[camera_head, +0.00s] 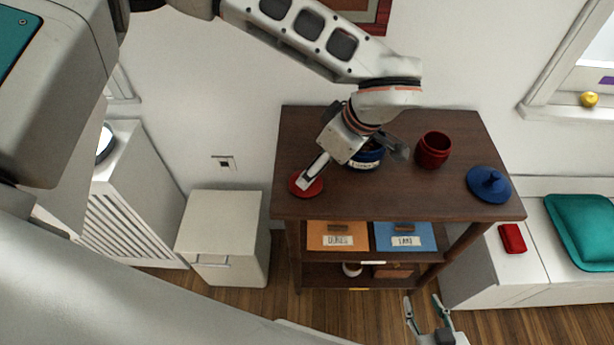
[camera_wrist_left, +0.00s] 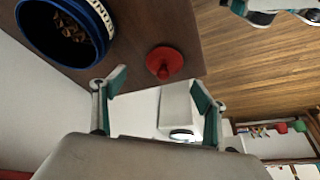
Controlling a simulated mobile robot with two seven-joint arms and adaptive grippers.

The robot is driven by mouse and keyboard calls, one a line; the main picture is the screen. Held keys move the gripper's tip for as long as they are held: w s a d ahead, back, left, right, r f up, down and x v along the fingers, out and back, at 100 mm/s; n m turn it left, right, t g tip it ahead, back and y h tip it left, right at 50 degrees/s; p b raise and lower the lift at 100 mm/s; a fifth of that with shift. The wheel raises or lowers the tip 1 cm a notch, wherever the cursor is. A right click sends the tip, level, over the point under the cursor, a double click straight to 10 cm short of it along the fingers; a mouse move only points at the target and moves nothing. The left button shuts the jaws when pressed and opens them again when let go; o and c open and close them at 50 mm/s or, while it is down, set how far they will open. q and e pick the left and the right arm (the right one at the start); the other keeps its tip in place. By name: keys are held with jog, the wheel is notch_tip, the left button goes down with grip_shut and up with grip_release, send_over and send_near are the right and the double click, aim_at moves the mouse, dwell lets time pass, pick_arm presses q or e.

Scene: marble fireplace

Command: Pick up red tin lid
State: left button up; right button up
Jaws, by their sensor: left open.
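The red tin lid (camera_head: 306,185) lies flat on the top left of the dark wooden shelf unit. In the left wrist view the lid (camera_wrist_left: 164,63) shows its round knob and sits just beyond my left fingertips, roughly between them. My left gripper (camera_wrist_left: 159,86) is open and empty. In the head view one of its fingers covers part of the lid; I cannot tell whether they touch. My right gripper (camera_head: 425,304) is open and empty, low in front of the shelf unit.
A blue tin (camera_head: 366,157) with brown contents stands partly behind my left gripper. A red tin (camera_head: 433,150) and a blue lid (camera_head: 489,184) stand to the right on the shelf unit (camera_head: 400,203). A white cabinet (camera_head: 224,235) stands at left.

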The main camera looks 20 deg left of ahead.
pick_arm(q)
jog(key=shift+x, duration=0.95)
jog(key=a+f, duration=0.1)
jog(key=f, duration=0.1)
jog(key=a+f, duration=0.1)
jog(key=shift+s+a+f, duration=0.1)
jog(key=shift+a+f, duration=0.2)
jog(key=shift+f, duration=0.1)
jog(key=shift+a+f, duration=0.1)
jog(key=shift+f, duration=0.3)
jog(key=c, duration=1.1)
